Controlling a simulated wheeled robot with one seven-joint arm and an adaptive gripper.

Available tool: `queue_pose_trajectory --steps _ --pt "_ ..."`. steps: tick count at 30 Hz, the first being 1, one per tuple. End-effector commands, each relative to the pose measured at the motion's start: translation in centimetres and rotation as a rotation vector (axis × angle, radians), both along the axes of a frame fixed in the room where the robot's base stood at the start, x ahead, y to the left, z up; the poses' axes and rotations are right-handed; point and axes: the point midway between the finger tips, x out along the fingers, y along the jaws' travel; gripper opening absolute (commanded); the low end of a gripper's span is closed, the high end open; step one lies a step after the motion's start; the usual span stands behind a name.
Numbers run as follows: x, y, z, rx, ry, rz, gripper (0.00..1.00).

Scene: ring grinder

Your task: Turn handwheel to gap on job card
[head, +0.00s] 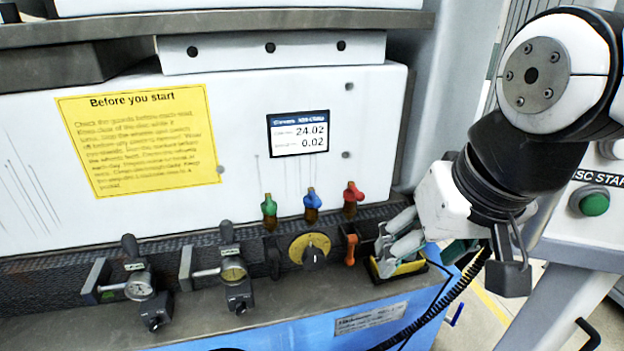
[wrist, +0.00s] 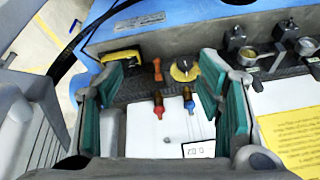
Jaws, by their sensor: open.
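I cannot make out a handwheel for certain in either view, and no card is readable as a job card. A small white panel with a blue header (head: 298,133) on the machine front reads 24.02 and 0.02; part of it also shows in the wrist view (wrist: 198,149). A yellow dial with a black knob (head: 310,249) sits on the dark rail, and shows in the wrist view (wrist: 185,69). My gripper (head: 397,243) is at the rail's right end, right of the dial. In the wrist view its teal-padded fingers (wrist: 163,88) are spread with nothing held between them.
Green (head: 269,211), blue (head: 312,205) and red (head: 352,198) valves stand above the rail. An orange lever (head: 350,248) and a yellow-edged box (head: 400,268) are close to my gripper. Two gauges (head: 139,288) (head: 234,274) stand left. A yellow notice (head: 139,139) is on the machine front.

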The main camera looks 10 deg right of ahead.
Motion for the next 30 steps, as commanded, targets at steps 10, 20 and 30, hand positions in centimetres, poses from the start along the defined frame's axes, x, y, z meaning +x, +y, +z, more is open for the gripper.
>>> queue_pose_trajectory --steps 10,20,30 --pt "12.2 -4.1 -7.1 0.240 0.177 -0.601 0.60" --pt "20.5 -11.7 -9.8 0.377 0.283 -1.360 0.60" --pt "25.0 -18.5 -13.7 0.386 0.268 -1.938 0.60"
